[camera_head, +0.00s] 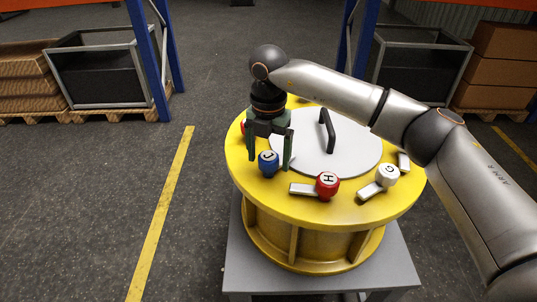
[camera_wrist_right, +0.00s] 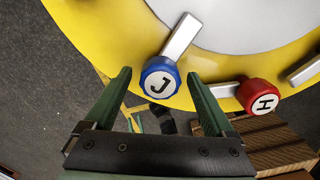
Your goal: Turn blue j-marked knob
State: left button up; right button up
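The blue J-marked knob (camera_head: 268,162) sits on the left front rim of the yellow round drum (camera_head: 250,193). In the right wrist view the knob (camera_wrist_right: 160,78) shows its white J face, with a silver bar reaching from it toward the grey lid. My right gripper (camera_head: 270,164) is open with its fingers on either side of the knob. In the right wrist view the fingers (camera_wrist_right: 158,76) show gaps to the knob on both sides. My left gripper is not in view.
A red H knob (camera_head: 327,184) and a white G knob (camera_head: 388,174) stand to the right on the same rim. The grey lid (camera_head: 345,155) carries a black handle (camera_head: 326,130). A red part shows behind the gripper. Floor left of the drum is clear.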

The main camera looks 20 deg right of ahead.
aim_at(268, 156)
notch_tip(268, 156, up, 12)
jog(key=shift+r, duration=0.25)
dwell(0.4)
